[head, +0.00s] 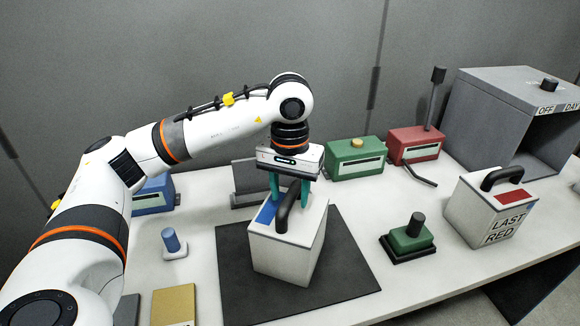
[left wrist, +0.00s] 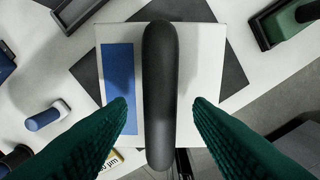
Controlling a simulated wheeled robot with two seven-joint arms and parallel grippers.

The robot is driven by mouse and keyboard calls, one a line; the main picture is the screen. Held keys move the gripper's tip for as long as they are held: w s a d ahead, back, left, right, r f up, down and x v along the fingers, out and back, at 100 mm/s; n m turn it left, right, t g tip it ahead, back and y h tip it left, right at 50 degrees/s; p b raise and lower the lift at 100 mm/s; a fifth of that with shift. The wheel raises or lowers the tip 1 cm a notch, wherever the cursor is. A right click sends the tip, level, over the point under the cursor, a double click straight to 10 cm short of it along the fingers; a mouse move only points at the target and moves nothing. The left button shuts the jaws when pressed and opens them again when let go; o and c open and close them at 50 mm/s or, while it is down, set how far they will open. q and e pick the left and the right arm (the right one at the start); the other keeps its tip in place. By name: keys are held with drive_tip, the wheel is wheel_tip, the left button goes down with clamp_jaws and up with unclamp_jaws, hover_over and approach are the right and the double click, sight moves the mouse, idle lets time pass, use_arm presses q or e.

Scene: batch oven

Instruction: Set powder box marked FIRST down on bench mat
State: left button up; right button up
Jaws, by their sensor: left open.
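A white powder box (head: 283,262) with a black handle and a blue patch on top stands upright on the dark bench mat (head: 345,280). No FIRST mark shows on the sides in view. My left gripper (head: 289,190) is open above the box, its green fingers on either side of the handle. In the left wrist view the handle (left wrist: 160,95) runs between the two fingers, with a gap on each side. The blue patch (left wrist: 118,75) lies left of the handle. The mat (left wrist: 235,75) shows around the box there. My right gripper is not in view.
A second white box (head: 490,210) marked LAST RED stands at right, near a grey oven (head: 500,110). A green stamp-like block (head: 408,238), green case (head: 355,160), red case (head: 413,145), blue knob (head: 171,242) and yellow block (head: 173,305) surround the mat.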

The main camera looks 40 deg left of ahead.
use_arm(q)
wheel_tip(320, 180, up, 10)
drive_tip(key=shift+r+p, duration=0.15)
drive_tip(key=shift+p, duration=0.2)
idle(1.2)
